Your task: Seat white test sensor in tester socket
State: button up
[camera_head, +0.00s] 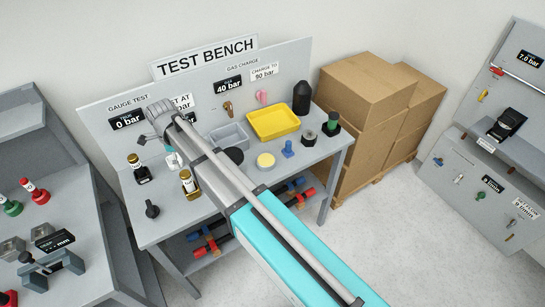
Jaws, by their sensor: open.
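My arm reaches from the lower right over the test bench (250,165). My gripper (150,141) is at its far end, small in the picture, open above the bench's left part. A small white piece (172,160), which may be the white test sensor, shows just right of and below the gripper, beside the arm. I cannot tell whether it stands free or sits in something. A dark-based gauge fitting (142,170) and a brass-coloured one (188,183) stand close by. I cannot tell which fitting is the tester socket; the arm hides part of this area.
A grey bin (229,137), a yellow tray (273,124) and several small fittings stand on the bench. A black knob-topped piece (151,209) is near its front left. The labelled back panel (205,80) rises behind. Cardboard boxes (365,95) stand right of the bench.

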jog(key=shift+d, duration=0.1)
jog(key=w+d+n, duration=0.2)
jog(key=d+n, duration=0.5)
jog(key=d, duration=1.9)
jog(key=s+d+n, duration=0.4)
jog(key=d, duration=0.7)
jog(key=s+d+n, duration=0.4)
jog(key=d+n, duration=0.1)
jog(key=d, duration=0.5)
jog(key=shift+s+d, duration=0.25)
jog(key=shift+d, duration=0.1)
notch_tip(320, 180, down, 7)
jog(key=b, duration=0.6)
jog(key=shift+r+b, duration=0.2)
jog(key=shift+b, duration=0.1)
